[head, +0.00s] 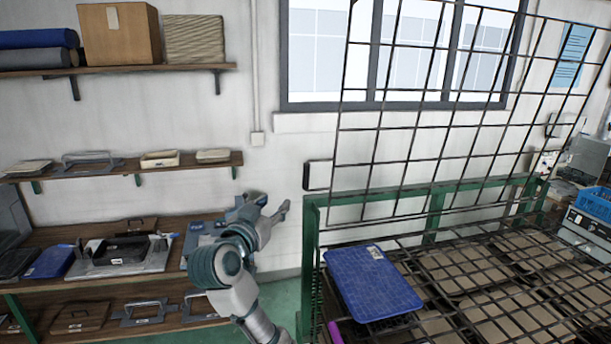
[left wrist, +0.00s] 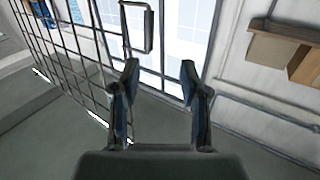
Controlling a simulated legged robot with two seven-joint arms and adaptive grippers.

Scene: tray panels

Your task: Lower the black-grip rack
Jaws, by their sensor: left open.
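The raised wire rack (head: 437,115) stands tilted up above a green frame (head: 312,225) in the head view. Its black grip (head: 317,175) sticks out at its left edge. My left gripper (head: 275,205) is open and empty, to the left of and a little below the grip, apart from it. In the left wrist view, the open fingers (left wrist: 159,68) point toward the grip (left wrist: 149,30), which lies beyond the fingertips. The rack's wires (left wrist: 75,50) run along the left of that view. My right gripper is not in view.
A lower wire rack (head: 440,285) lies flat over brown panels, with a blue tray (head: 372,283) on it and a magenta grip (head: 335,332) at its front left. Shelves (head: 120,232) with trays and tools stand at left. A window (head: 400,50) is behind.

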